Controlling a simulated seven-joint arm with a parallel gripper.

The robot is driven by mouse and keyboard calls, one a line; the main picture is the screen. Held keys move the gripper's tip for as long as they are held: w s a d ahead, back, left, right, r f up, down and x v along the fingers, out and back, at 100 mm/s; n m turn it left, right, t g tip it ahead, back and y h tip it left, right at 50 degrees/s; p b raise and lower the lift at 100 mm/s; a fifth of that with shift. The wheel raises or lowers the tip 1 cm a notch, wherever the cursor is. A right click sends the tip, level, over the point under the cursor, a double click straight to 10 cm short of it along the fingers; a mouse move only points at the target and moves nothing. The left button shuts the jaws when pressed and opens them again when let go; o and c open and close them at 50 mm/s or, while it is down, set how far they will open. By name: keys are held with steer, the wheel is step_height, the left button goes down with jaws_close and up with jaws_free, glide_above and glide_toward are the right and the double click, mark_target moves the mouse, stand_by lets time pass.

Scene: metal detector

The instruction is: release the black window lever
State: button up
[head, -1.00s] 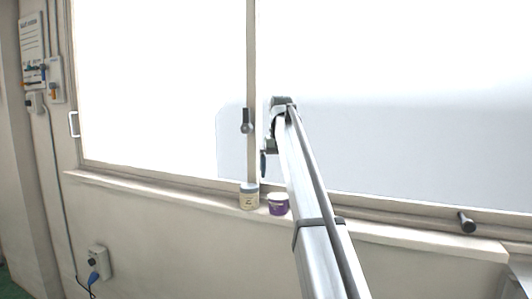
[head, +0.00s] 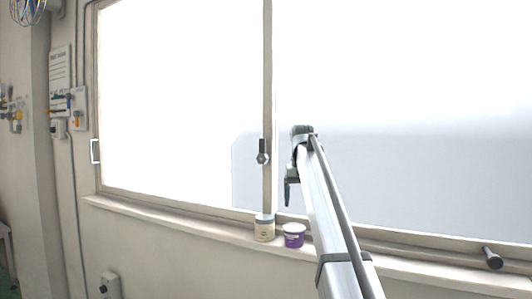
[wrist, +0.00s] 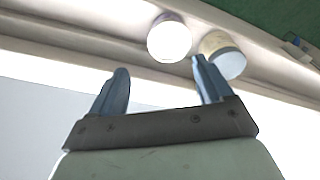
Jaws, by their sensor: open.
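The black window lever (head: 262,152) is mounted on the vertical bar between the two window panes. It hangs roughly upright, with a round end at the bottom. My gripper (head: 287,194) is just right of the lever in the head view, pointing down, with a gap between them. In the wrist view, my gripper (wrist: 157,82) shows two blue-grey fingers spread apart with nothing between them. The lever does not show in the wrist view.
A cream jar (head: 264,228) and a purple tub (head: 293,235) stand on the window sill (head: 190,229) below the lever. A second dark handle (head: 492,258) is at the lower right of the frame.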

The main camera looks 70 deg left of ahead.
steer(key=d, duration=0.6)
steer(key=shift+s+r, duration=0.1)
steer(key=shift+s, duration=0.1)
steer(key=c, duration=0.4)
steer(key=s+d+y, duration=0.1)
steer(key=d+y, duration=0.1)
steer(key=shift+s+d+g, duration=0.35)
steer(key=shift+d+g, duration=0.05)
steer(key=c, duration=0.5)
steer(key=shift+s+d+r+m+y, duration=0.1)
steer(key=shift+s+r+m+y, duration=0.15)
steer(key=shift+s+y, duration=0.65)
steer(key=shift+c, duration=1.4)
steer(key=r+m+y, duration=0.1)
steer(key=y, duration=0.1)
steer(key=s+a+r+m+y, duration=0.1)
steer(key=r+m+y, duration=0.1)
steer(key=s+a+r+m+g+y, duration=0.1)
steer(key=r+y, duration=0.1)
steer(key=shift+s+m+y, duration=0.2)
steer(key=shift+m+y, duration=0.1)
steer(key=shift+m, duration=0.05)
jaws_close()
step_height(320, 180, up, 10)
steer(key=w+a+m+t+y, duration=0.1)
steer(key=w+a+m+y, duration=0.1)
steer(key=m+y, duration=0.4)
steer(key=m, duration=0.3)
steer(key=shift+m, duration=0.4)
steer(key=shift+a, duration=0.1)
